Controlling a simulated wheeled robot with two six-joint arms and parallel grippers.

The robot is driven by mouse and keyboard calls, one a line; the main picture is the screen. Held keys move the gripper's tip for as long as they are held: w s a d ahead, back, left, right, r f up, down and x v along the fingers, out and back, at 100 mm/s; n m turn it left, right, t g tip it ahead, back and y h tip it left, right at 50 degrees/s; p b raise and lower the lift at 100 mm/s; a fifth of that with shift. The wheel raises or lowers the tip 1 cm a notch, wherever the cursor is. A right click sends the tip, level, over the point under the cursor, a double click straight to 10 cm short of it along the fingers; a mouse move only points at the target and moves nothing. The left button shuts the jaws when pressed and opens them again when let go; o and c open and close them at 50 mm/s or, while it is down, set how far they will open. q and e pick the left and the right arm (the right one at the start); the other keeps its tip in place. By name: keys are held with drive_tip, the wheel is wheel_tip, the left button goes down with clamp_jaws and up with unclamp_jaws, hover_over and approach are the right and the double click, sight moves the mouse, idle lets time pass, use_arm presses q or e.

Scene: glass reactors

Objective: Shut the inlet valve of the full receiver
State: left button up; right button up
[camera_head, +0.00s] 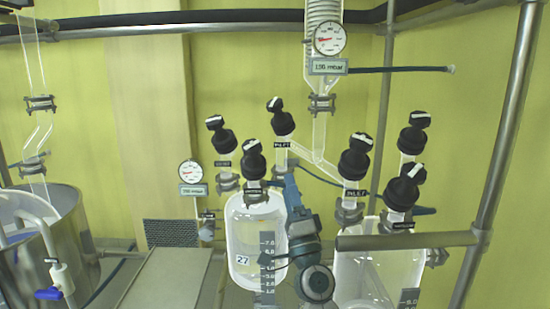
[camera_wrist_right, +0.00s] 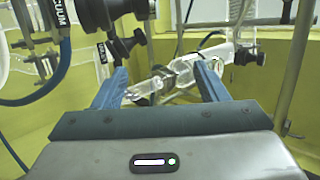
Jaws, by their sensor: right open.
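Two glass receivers stand side by side in the head view, the left one (camera_head: 243,250) marked 27 and the right one (camera_head: 378,275) partly behind a metal bar. I cannot tell their fill levels surely. The left receiver's black-knobbed inlet valve (camera_head: 281,119) is at the upper middle; the right receiver's inlet valve (camera_head: 355,158) is to its right and lower. Both carry INLET labels. My right gripper (camera_head: 290,183) is just below the left inlet valve, partly hidden. In the wrist view its blue fingers (camera_wrist_right: 160,88) are apart, with glass pipework and a clamp seen between them.
Other black-knobbed valves stand close by: the left vent (camera_head: 221,136), another left valve (camera_head: 253,160) and two on the right (camera_head: 404,188). Glass tubing (camera_head: 319,140) and a gauge (camera_head: 330,39) hang above. A metal bar (camera_head: 405,240) crosses in front of the right receiver.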

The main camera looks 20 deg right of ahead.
drive_tip(key=w+d+r+m+g+h, duration=0.4)
drive_tip(key=r+m+h, duration=0.4)
drive_tip(key=m+h, duration=0.45)
drive_tip(key=m+g+y, duration=0.5)
drive_tip(key=m+g, duration=0.1)
drive_tip(key=m, duration=0.2)
approach(274, 108)
drive_tip(key=w, duration=0.2)
drive_tip(key=p+x, duration=0.1)
drive_tip(key=x, duration=0.2)
drive_tip(key=p+x, duration=0.2)
drive_tip(key=x, duration=0.1)
drive_tip(key=p+x, duration=0.2)
drive_tip(key=x, duration=0.1)
drive_tip(key=shift+d+r, duration=0.25)
drive_tip(key=shift+d, duration=0.25)
drive_tip(key=shift+w+d+f+p, duration=0.2)
drive_tip(key=shift+w+p, duration=0.15)
drive_tip(key=shift+w, duration=0.2)
drive_tip(key=c, duration=1)
drive_tip(key=shift+m, duration=0.25)
